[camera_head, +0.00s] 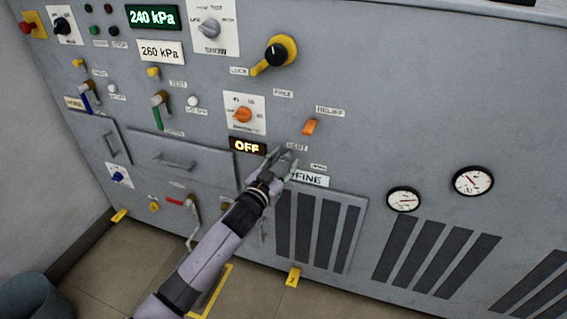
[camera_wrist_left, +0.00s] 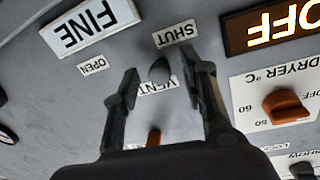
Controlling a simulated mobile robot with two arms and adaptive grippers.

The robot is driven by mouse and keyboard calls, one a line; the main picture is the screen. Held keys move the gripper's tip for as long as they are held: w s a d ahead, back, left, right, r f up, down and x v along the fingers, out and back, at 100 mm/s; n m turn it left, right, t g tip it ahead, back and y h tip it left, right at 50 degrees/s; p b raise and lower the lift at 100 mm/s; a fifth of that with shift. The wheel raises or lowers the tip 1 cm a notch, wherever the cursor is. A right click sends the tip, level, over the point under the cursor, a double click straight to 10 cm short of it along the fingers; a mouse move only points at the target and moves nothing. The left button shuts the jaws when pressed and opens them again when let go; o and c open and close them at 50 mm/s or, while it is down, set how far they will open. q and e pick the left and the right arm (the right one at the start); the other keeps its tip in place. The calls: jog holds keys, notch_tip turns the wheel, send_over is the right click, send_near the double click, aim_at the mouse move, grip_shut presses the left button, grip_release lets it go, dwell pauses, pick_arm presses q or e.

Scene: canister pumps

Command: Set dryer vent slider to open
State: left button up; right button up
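The dryer vent slider's small dark knob (camera_wrist_left: 160,70) shows in the left wrist view, beside the SHUT label (camera_wrist_left: 175,33) and the VENT label (camera_wrist_left: 157,87). The OPEN label (camera_wrist_left: 93,66) is off to the left there. My left gripper (camera_wrist_left: 165,84) is open, with a finger on each side of the knob and visible gaps between. In the head view my left gripper (camera_head: 282,164) is at the panel below the VENT label (camera_head: 297,147) and hides the knob. My right gripper is in neither view.
An OFF display (camera_head: 248,146) and a FINE sign (camera_head: 311,179) flank the gripper. The orange dryer °C knob (camera_head: 242,115) and an orange RELIEF switch (camera_head: 310,126) sit above.

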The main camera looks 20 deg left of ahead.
pick_arm(q)
grip_shut()
dwell(0.5)
dwell(0.3)
